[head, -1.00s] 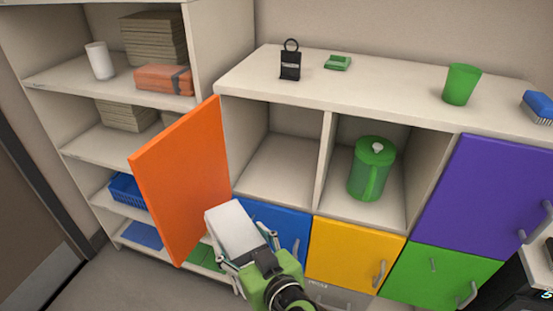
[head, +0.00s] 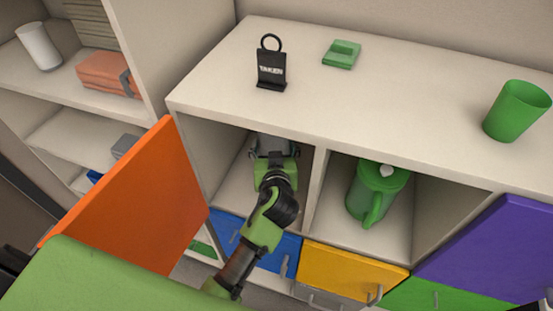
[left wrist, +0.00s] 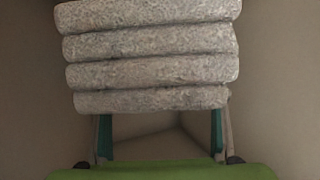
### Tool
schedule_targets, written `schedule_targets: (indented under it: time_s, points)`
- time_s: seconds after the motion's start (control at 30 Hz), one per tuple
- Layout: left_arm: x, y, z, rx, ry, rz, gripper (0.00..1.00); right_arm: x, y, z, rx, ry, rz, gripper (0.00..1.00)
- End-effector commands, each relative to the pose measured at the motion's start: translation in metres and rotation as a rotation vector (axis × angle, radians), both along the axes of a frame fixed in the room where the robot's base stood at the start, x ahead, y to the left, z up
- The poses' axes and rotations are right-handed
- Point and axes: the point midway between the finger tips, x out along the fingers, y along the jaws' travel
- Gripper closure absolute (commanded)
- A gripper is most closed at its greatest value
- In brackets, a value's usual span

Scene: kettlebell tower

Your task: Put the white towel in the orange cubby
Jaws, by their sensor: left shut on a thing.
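The white towel (left wrist: 150,58), folded in several layers, fills the upper part of the left wrist view and looks grey in the shade. My left gripper (left wrist: 158,135) is shut on it; the finger pads show just below the towel. In the head view my left gripper (head: 272,150) reaches inside the open cubby (head: 232,190) behind the orange door (head: 150,205). The door stands swung open to the left. The towel is mostly hidden there by the gripper and the cabinet top. My right gripper is not seen.
A green pitcher (head: 376,190) stands in the compartment to the right, past a divider. A black kettlebell-shaped item (head: 271,68), a green block (head: 342,54) and a green cup (head: 517,110) stand on the cabinet top (head: 400,95). Blue (head: 284,252) and yellow (head: 345,268) doors are shut below.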

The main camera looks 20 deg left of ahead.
Motion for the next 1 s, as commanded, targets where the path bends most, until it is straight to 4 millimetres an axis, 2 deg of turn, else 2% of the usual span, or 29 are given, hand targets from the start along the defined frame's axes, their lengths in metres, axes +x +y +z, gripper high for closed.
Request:
schedule_targets:
  time_s: [0.1,0.23,0.5,0.63,0.97,1.0]
  points:
    - [0.0,0.0,-0.02,0.005,0.002,-0.001,0.61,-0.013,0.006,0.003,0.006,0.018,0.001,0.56]
    - [0.0,0.0,-0.031,0.004,-0.001,0.0,0.61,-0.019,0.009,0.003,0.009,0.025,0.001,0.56]
    - [0.0,0.0,-0.067,0.003,0.0,0.0,0.61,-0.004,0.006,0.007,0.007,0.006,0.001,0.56]
    - [0.0,0.0,-0.072,0.001,-0.003,0.0,0.61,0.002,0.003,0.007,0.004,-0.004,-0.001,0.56]
    - [0.0,0.0,-0.076,0.0,-0.003,0.001,0.61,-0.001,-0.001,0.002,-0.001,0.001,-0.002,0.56]
    - [0.0,0.0,-0.075,0.0,-0.002,0.001,0.26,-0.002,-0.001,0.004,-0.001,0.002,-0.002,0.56]
